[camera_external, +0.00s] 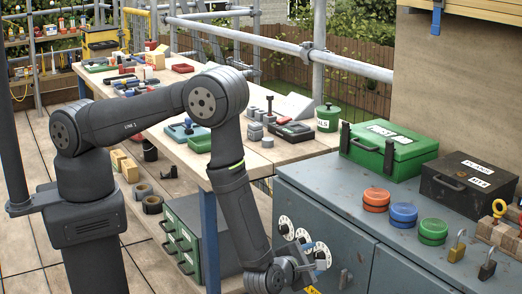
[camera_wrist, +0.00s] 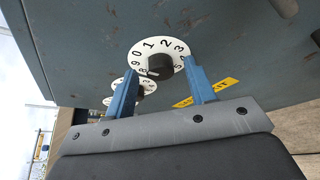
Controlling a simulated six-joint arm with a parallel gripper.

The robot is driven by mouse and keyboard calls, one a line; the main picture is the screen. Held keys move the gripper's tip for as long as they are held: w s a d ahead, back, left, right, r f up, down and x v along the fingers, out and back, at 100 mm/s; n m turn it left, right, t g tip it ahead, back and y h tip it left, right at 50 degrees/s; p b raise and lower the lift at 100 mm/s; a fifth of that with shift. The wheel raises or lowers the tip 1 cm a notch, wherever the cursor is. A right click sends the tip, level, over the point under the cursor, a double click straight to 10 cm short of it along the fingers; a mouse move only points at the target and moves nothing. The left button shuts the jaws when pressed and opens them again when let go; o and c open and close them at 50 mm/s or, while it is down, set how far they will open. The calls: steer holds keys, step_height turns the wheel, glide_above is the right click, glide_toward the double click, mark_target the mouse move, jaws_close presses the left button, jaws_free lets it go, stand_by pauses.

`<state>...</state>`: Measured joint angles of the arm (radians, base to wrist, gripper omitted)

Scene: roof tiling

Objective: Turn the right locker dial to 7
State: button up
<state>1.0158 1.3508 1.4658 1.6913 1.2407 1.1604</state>
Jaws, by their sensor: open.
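The locker's three white numbered dials are on the grey-blue cabinet front in the external view. The right dial (camera_external: 322,256) is partly behind my gripper (camera_external: 309,266). In the wrist view the nearest dial (camera_wrist: 149,45), apparently the right one, has a black knob (camera_wrist: 160,65) between my two blue fingertips (camera_wrist: 160,68). The fingers are open, one on each side of the knob, with gaps visible; contact is not clear. Digits 0, 1, 2 and 3 show along its top. A pale mark on the knob points down-left; the digit there is hard to read.
The other dials (camera_external: 285,225) (camera_external: 303,237) sit close to the left. A green first aid box (camera_external: 390,150), a black box (camera_external: 468,180), coloured discs (camera_external: 403,214) and padlocks (camera_external: 457,247) stand on the cabinet top.

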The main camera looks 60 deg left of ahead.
steer(key=c, duration=1)
steer(key=shift+o, duration=0.2)
steer(key=n, duration=0.1)
steer(key=n+h, duration=0.2)
steer(key=shift+a+r+n+g, duration=0.15)
steer(key=shift+a+n+g, duration=0.15)
steer(key=shift+g, duration=0.1)
steer(key=n+h, duration=0.3)
steer(key=shift+a, duration=0.2)
steer(key=n+h, duration=0.3)
steer(key=n, duration=0.1)
steer(key=shift+a, duration=0.2)
steer(key=n+h, duration=0.1)
steer(key=n, duration=0.1)
steer(key=n+t+h, duration=0.1)
steer(key=shift+a+f+n, duration=0.15)
steer(key=shift+f+n, duration=0.05)
steer(key=shift+n, duration=0.2)
